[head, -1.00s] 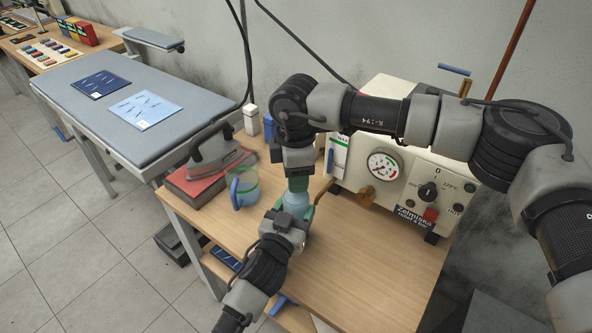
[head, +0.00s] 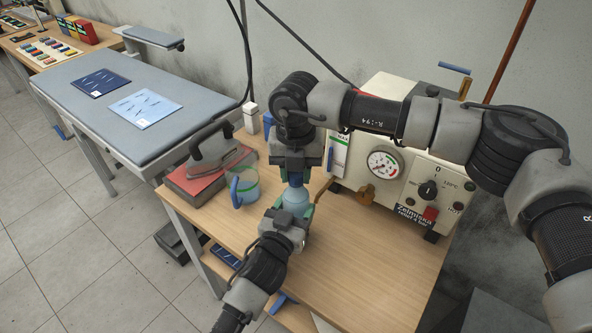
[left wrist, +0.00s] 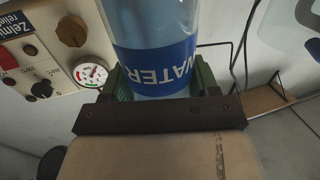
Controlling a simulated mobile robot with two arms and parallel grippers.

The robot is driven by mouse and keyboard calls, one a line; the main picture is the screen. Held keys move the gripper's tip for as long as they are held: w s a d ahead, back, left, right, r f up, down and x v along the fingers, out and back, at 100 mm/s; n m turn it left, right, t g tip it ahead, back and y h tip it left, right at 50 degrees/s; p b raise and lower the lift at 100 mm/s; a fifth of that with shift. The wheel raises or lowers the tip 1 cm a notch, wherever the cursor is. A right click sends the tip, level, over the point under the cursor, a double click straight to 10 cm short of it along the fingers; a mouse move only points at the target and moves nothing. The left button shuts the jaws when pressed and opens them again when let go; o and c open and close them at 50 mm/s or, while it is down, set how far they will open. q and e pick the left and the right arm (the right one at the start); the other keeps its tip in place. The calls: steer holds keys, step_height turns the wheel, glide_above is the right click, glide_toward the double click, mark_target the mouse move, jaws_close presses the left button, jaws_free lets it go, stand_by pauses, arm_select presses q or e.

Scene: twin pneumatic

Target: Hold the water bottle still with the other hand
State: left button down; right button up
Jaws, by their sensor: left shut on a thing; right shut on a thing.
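My left gripper (head: 293,213) is shut around the bottle's body, with a green finger on each side of the label. My right gripper (head: 296,176) is directly above, pointing down, shut on a dark blue piece at the bottle's top that looks like its cap. Whether the cap sits on the neck or is apart from it cannot be told.
A cream machine (head: 410,165) with a gauge and knobs stands right behind the bottle. The table front right (head: 375,270) is clear.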

steer(key=n, duration=0.4)
steer(key=shift+n, duration=0.4)
steer(key=n, duration=0.4)
steer(key=shift+n, duration=0.3)
steer(key=n, duration=0.4)
steer(key=shift+n, duration=0.3)
steer(key=n, duration=1.3)
steer(key=shift+r+n, duration=0.1)
steer(key=shift+n, duration=0.2)
steer(key=n, duration=1)
steer(key=shift+n, duration=0.4)
steer(key=shift+r, duration=0.25)
